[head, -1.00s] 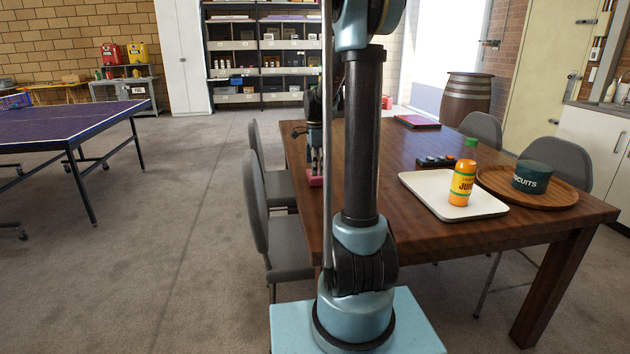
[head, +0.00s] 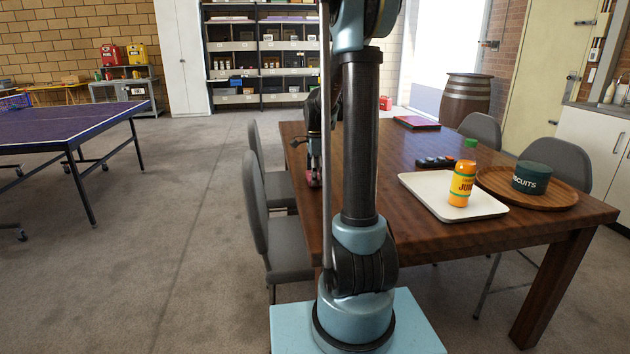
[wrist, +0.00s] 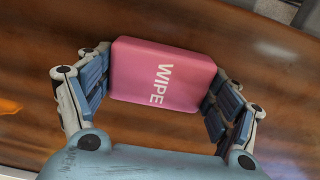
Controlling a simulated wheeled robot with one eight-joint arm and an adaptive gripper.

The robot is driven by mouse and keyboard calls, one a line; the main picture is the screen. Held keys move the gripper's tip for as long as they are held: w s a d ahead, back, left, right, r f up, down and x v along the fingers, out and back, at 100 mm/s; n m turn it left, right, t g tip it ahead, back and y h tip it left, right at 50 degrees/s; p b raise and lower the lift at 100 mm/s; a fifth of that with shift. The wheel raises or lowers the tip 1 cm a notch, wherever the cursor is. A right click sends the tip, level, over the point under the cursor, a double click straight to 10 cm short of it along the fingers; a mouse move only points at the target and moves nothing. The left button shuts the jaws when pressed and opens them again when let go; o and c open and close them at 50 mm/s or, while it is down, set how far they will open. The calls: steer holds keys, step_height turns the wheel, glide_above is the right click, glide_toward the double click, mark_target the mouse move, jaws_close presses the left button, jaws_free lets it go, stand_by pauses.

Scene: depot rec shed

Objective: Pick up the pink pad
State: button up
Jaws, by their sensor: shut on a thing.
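The pink pad (wrist: 162,75), a rounded block with white "WIPE" lettering, is between the two fingers of my gripper (wrist: 157,90) in the wrist view. The fingers press on its two opposite ends, so my gripper is shut on it. In the head view my gripper (head: 315,170) is at the left edge of the wooden table (head: 420,215), and only a little of the pink pad (head: 309,176) shows beside the fingers. I cannot tell whether the pad touches the tabletop.
A white tray (head: 424,190) with an orange juice bottle (head: 462,184) and a round wooden tray (head: 562,196) with a green biscuit tin (head: 532,178) stand on the right. A dark remote-like object (head: 434,162) lies mid-table. Grey chairs (head: 266,215) line the left side.

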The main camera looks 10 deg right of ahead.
step_height(320, 180, up, 10)
stand_by(0.6)
